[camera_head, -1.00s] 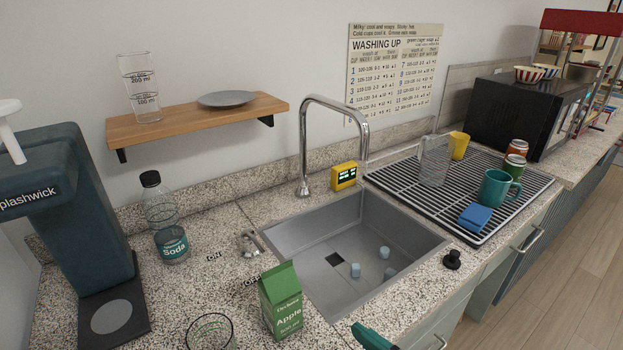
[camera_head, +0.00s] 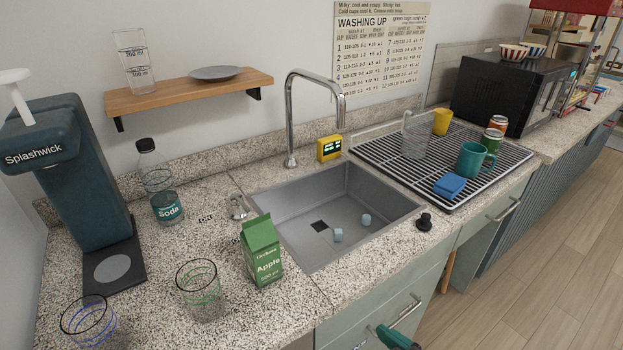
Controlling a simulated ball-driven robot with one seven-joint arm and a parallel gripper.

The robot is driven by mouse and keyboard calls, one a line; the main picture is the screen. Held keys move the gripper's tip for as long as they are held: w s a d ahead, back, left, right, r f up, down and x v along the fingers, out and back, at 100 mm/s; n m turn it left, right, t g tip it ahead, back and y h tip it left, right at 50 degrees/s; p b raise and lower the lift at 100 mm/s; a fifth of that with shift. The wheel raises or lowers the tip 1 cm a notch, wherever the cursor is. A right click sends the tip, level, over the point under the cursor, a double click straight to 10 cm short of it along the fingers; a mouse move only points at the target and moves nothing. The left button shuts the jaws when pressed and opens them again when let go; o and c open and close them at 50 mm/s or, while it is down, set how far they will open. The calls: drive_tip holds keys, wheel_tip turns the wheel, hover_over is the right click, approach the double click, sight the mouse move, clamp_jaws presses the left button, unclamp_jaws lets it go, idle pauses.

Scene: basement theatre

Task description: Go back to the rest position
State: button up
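A small teal and black piece (camera_head: 395,338), which looks like the tip of my arm or gripper, shows at the bottom edge of the head view. It is low in front of the cabinet drawer, below the counter edge. Most of it is cut off by the frame, so I cannot see whether the fingers are open or shut. Nothing held is visible.
The counter holds a sink (camera_head: 272,195) with pale cubes, a green Apple carton (camera_head: 262,258), glasses (camera_head: 200,290), a Soda bottle (camera_head: 160,185) and a dispenser (camera_head: 75,175). A drying rack (camera_head: 375,155) with cups stands right. Floor (camera_head: 540,270) at right is clear.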

drive_tip(key=s+d+f+m+g+h, duration=0.5)
drive_tip(key=s+d+f+g, duration=0.3)
drive_tip(key=s+d+f, duration=0.9)
wheel_tip(320, 180, down, 2)
drive_tip(key=shift+d+m+g+h, duration=0.3)
drive_tip(key=shift+d+g+h, duration=0.15)
drive_tip(key=shift+d, duration=0.6)
